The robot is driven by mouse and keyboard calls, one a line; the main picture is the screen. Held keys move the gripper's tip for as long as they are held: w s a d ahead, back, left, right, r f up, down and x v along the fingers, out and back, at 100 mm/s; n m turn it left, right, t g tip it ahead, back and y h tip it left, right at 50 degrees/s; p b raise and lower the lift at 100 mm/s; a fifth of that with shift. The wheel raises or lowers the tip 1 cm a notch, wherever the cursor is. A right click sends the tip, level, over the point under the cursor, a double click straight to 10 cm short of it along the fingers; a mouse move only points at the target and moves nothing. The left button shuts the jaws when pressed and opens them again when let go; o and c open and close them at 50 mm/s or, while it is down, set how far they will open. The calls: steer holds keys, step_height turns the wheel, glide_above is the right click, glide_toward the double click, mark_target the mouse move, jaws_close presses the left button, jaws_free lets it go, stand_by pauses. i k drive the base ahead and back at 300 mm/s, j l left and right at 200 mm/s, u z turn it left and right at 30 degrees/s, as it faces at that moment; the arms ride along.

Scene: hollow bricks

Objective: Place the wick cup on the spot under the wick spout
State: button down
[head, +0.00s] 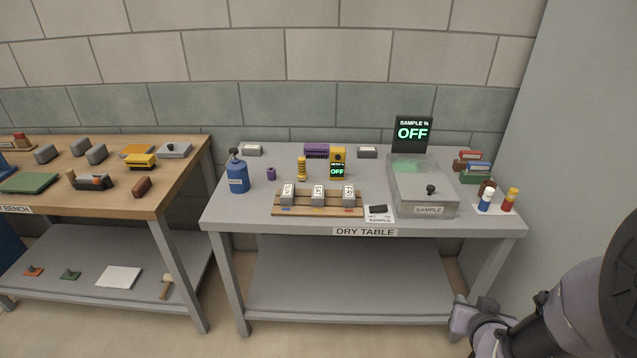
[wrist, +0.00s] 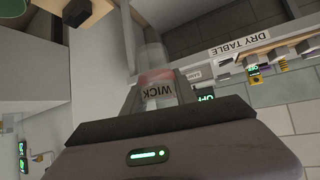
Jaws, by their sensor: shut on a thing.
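The wick cup (wrist: 157,88) is a clear cup with a reddish band and a white label reading WICK upside down in the wrist view. My gripper (wrist: 158,94) is shut on it, with one finger on each side. In the head view my gripper (head: 478,320) is at the lower right, in front of the dry table's right leg and below its top. I cannot make out the cup in the head view. I cannot identify the wick spout or the spot under it in either view.
The dry table (head: 222,212) holds a blue bottle (head: 238,174), a wooden rack with several labelled blocks (head: 318,196), a clear SAMPLE box (head: 428,190) and small bottles (head: 487,199). A wooden bench (head: 185,170) stands left. Small green displays (wrist: 22,155) show at the wrist view's left.

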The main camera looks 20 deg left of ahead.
mark_target(234, 204)
steer(key=i+j+u, duration=0.65)
steer(key=i+j, duration=0.15)
steer(key=i+j+u, duration=0.3)
steer(key=i, duration=0.3)
steer(key=k+l, duration=0.05)
steer(key=l, duration=0.05)
